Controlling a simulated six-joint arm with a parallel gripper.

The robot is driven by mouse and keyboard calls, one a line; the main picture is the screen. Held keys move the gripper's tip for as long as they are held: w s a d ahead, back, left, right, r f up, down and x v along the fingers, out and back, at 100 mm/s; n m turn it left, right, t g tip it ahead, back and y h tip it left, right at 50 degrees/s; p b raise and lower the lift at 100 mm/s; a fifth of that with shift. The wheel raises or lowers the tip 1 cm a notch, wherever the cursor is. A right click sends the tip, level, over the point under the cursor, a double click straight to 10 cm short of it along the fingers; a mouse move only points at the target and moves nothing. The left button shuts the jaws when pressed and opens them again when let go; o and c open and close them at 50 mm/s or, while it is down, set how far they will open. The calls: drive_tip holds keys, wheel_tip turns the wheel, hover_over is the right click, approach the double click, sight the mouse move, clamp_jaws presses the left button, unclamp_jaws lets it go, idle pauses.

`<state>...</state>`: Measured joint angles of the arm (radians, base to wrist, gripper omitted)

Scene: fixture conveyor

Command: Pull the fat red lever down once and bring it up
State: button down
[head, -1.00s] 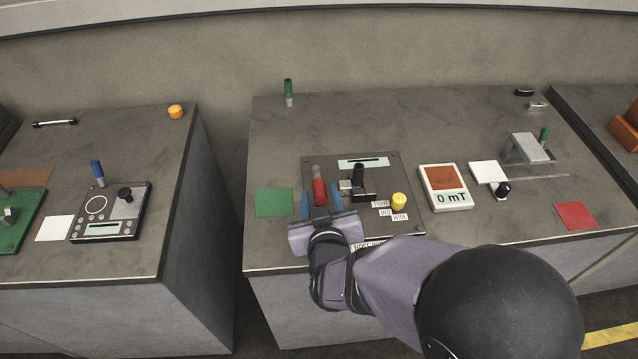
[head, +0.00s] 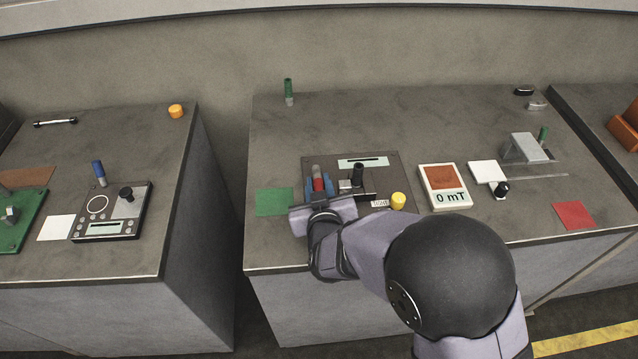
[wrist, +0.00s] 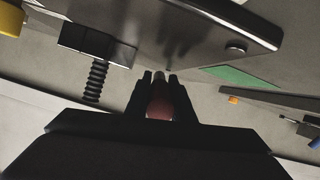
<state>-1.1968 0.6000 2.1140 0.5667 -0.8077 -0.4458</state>
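The fat red lever (head: 319,185) stands on the dark panel (head: 391,161) of the middle bench, with a grey end showing at its top in the head view. My gripper (head: 319,184) has its blue fingers on either side of the lever, close against it. In the wrist view the red lever (wrist: 159,101) lies between the two dark fingers (wrist: 159,88), with no clear gap on either side. The gripper appears shut on it. My gripper body hides the lever's lower part and the panel's front edge.
A black lever block (head: 357,180) stands just right of the red lever, with a yellow knob (head: 398,200) beyond. A meter reading 0 mT (head: 446,187) sits further right. A green patch (head: 274,201) lies flat to the left.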

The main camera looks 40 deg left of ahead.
drive_tip(key=shift+f+b, duration=0.45)
drive_tip(key=shift+b, duration=0.55)
drive_tip(key=shift+t+y+b, duration=0.4)
drive_tip(key=shift+b, duration=0.4)
drive_tip(key=shift+d+r, duration=0.1)
drive_tip(key=c, duration=1.5)
unclamp_jaws()
drive_tip(key=shift+c, duration=0.2)
drive_tip(key=shift+s, duration=0.1)
drive_tip(key=shift+b+v, duration=0.5)
drive_tip(key=shift+v, duration=3.15)
